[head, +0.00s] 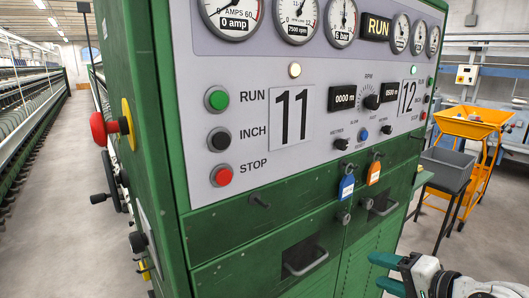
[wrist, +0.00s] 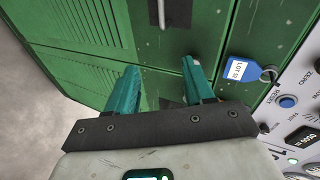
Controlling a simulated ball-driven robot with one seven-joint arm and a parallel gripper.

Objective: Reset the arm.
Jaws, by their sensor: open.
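My gripper (head: 386,274) is at the lower right of the head view, in front of the green machine cabinet (head: 240,238). Its two teal fingers stand apart with nothing between them. In the wrist view my gripper (wrist: 160,82) points toward the green cabinet doors (wrist: 75,50), and the fingers appear clear of the surface. The rest of my arm is mostly outside the head view.
The cabinet's grey panel carries a green RUN button (head: 217,99), a red STOP button (head: 222,176) and several gauges. A blue tag (head: 346,187) and an orange tag (head: 374,171) hang below. A grey bin (head: 446,167) stands right; floor is clear at left.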

